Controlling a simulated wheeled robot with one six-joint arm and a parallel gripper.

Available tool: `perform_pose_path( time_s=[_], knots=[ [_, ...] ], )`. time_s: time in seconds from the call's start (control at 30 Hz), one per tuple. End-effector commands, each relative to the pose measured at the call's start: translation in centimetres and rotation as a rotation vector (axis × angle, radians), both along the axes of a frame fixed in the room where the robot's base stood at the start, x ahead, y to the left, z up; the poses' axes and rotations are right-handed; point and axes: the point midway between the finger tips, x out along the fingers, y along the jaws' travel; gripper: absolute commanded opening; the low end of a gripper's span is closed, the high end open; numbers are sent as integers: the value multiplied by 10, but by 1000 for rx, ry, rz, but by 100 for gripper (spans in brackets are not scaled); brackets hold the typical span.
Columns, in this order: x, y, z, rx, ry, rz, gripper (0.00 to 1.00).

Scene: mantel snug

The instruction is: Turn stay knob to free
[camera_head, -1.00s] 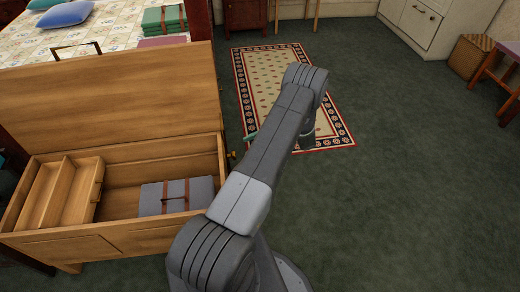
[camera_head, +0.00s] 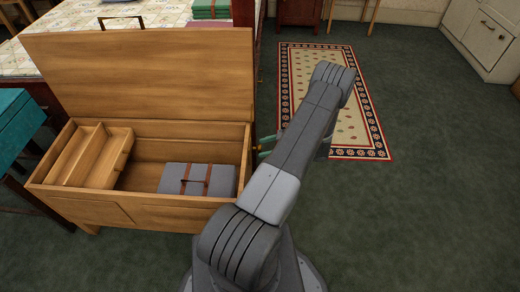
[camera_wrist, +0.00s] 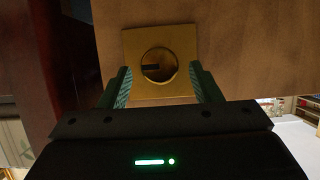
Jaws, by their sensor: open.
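The stay knob (camera_wrist: 159,65) is a round brass piece with a dark mark at its left, set on a square brass plate (camera_wrist: 134,42). The plate is on the wooden side of the chest (camera_wrist: 225,40). My gripper (camera_wrist: 160,82) is open, its green fingers on either side of the knob's lower part in the wrist view; I cannot tell whether they touch it. In the head view the chest (camera_head: 150,213) stands with its lid (camera_head: 150,75) raised. My gripper is at the chest's right side there, mostly hidden behind my arm.
A grey folded bundle with brown straps (camera_head: 170,180) and a wooden tray (camera_head: 118,160) are inside the chest. A teal box (camera_head: 12,120) stands at the left. A patterned rug (camera_head: 355,110) lies behind my arm. Green floor is clear at the right.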

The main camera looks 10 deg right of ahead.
Motion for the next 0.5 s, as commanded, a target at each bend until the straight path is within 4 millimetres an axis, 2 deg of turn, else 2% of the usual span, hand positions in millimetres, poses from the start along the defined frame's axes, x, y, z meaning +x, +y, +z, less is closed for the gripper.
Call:
perform_pose_path(
  time_s=[0.1,0.2,0.5],
  knots=[
    [3,16,-7,0,1,2,58],
    [4,22,-10,1,0,1,58],
    [5,26,-11,0,0,-1,58]
  ],
)
